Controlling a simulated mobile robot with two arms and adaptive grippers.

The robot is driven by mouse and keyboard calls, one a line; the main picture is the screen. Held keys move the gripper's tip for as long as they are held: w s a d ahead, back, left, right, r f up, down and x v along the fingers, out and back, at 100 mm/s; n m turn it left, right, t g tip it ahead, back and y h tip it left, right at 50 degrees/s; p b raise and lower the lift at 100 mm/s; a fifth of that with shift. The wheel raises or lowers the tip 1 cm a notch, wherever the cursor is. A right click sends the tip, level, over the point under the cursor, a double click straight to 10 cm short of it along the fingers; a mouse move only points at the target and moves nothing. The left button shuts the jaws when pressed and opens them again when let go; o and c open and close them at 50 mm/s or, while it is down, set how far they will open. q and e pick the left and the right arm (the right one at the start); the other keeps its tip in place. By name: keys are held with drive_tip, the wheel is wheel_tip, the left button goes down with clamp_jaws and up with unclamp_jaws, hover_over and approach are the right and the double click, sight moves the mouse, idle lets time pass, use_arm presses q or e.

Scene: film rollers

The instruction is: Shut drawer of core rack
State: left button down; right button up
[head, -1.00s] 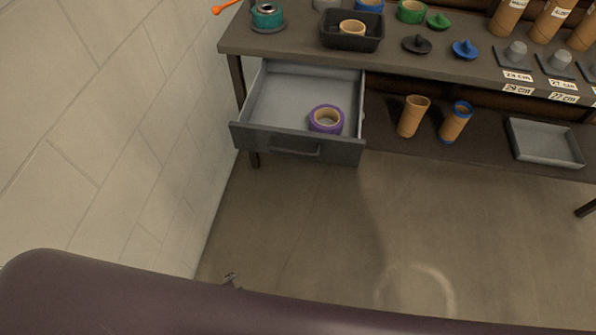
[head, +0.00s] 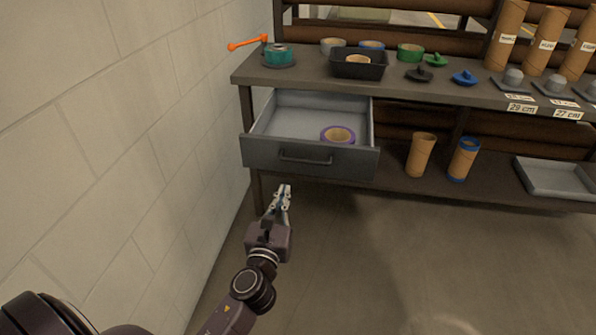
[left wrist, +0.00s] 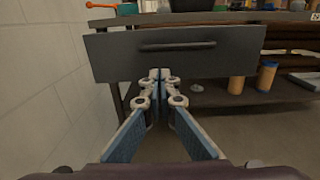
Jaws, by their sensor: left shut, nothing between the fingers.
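The drawer (head: 310,160) of the core rack (head: 420,85) is pulled open under the left end of the rack's top. A roll of purple tape (head: 338,135) lies inside it. The drawer's front has a bar handle (head: 305,158). My left gripper (head: 284,190) is shut and empty, in front of and below the drawer front in the head view. In the left wrist view, the shut fingertips (left wrist: 157,75) point at the drawer front (left wrist: 110,58), which fills the upper part; the handle (left wrist: 178,46) shows above the tips. Contact cannot be told. My right gripper is not in view.
A pale block wall (head: 100,120) runs close along the left. The rack top holds a teal tape dispenser (head: 279,57), a black tray (head: 358,66) and several rolls. The lower shelf holds two cardboard cores (head: 421,155) and a grey tray (head: 560,178). The floor in front is clear.

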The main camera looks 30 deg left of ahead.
use_arm(q)
drive_tip(key=b, duration=0.1)
approach(293, 164)
drive_tip(key=w, duration=0.2)
drive_tip(key=w+r, duration=0.1)
drive_tip(key=w, duration=0.1)
drive_tip(key=w+a+r, duration=0.1)
drive_tip(key=w, duration=0.1)
drive_tip(key=shift+a+r, duration=0.1)
drive_tip(key=shift+r, duration=0.05)
drive_tip(key=shift+w+a, duration=0.1)
drive_tip(key=shift+w, duration=0.4)
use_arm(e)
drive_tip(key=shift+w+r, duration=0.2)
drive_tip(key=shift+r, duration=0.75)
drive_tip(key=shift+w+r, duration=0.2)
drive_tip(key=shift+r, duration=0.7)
